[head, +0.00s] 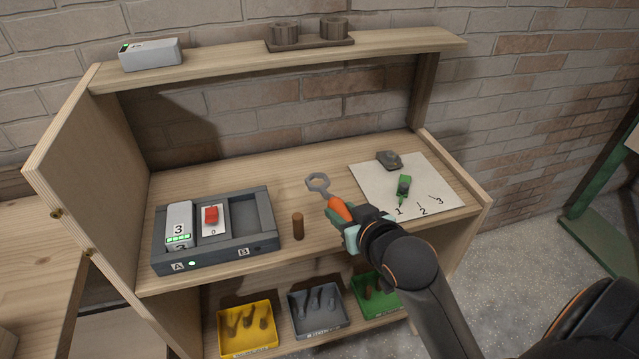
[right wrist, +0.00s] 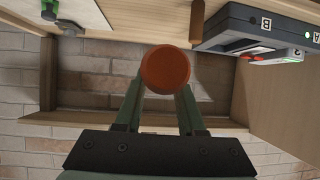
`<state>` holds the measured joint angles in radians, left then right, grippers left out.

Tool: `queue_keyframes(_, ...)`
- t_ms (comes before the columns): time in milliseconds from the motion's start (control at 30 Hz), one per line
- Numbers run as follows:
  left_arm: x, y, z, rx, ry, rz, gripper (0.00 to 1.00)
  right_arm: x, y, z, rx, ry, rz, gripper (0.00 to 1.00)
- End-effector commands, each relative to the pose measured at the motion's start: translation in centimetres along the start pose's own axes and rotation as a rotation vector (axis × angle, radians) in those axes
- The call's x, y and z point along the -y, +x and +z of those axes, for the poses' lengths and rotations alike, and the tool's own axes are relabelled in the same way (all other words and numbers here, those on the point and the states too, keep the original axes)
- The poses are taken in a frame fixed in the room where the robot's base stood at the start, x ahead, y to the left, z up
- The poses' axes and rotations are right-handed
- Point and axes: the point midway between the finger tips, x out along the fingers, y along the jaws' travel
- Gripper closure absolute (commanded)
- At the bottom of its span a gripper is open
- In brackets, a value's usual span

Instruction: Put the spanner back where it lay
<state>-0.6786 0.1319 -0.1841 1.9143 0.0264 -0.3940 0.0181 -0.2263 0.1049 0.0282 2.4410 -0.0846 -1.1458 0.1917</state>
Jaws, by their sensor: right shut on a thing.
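The spanner has a grey ring head (head: 317,182) and an orange handle (head: 340,208). My right gripper (head: 350,222) is shut on the handle, and the ring end points up and left in the head view. The spanner appears held over the middle of the worktop, left of the white sheet (head: 436,187); its exact height is unclear. In the right wrist view the round orange handle end (right wrist: 166,70) sits between the fingers (right wrist: 160,110), and the ring is hidden behind it. The sheet bears the marks 1, 2 and 3. My left gripper is out of view.
On the sheet are a green tool (head: 403,188) and a grey object (head: 389,159). A brown peg (head: 298,226) stands left of my gripper. A grey charger-like tray (head: 262,240) marked A and B is at left. Yellow (head: 247,342), grey (head: 318,322) and green bins are below.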

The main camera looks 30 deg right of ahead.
Motion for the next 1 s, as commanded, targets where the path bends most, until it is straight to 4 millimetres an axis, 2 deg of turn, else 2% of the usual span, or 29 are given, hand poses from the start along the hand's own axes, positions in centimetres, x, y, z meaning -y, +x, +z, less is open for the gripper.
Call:
queue_keyframes(33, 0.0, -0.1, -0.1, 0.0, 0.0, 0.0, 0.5, 0.5, 0.0, -1.1, -0.003, 0.015, 0.017, 1.0)
queue_keyframes(100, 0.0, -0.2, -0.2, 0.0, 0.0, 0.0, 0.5, 0.9, 0.0, -1.7, 0.004, 0.031, 0.041, 1.0)
queue_keyframes(233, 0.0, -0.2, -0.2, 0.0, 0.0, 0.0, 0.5, 1.1, 0.0, -2.3, 0.012, 0.047, 0.068, 1.0)
queue_keyframes(333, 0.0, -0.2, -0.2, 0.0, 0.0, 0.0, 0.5, 0.8, 1.0, -2.5, 0.015, 0.049, 0.077, 1.0)
queue_keyframes(700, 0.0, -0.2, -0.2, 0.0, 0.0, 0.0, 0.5, -2.5, 9.4, -2.8, 0.016, 0.049, 0.079, 1.0)
queue_keyframes(900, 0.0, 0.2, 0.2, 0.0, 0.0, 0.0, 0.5, -3.5, 13.5, -0.6, 0.018, 0.05, 0.076, 1.0)
queue_keyframes(1000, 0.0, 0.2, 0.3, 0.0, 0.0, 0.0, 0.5, -3.9, 14.6, -0.2, 0.015, 0.05, 0.076, 1.0)
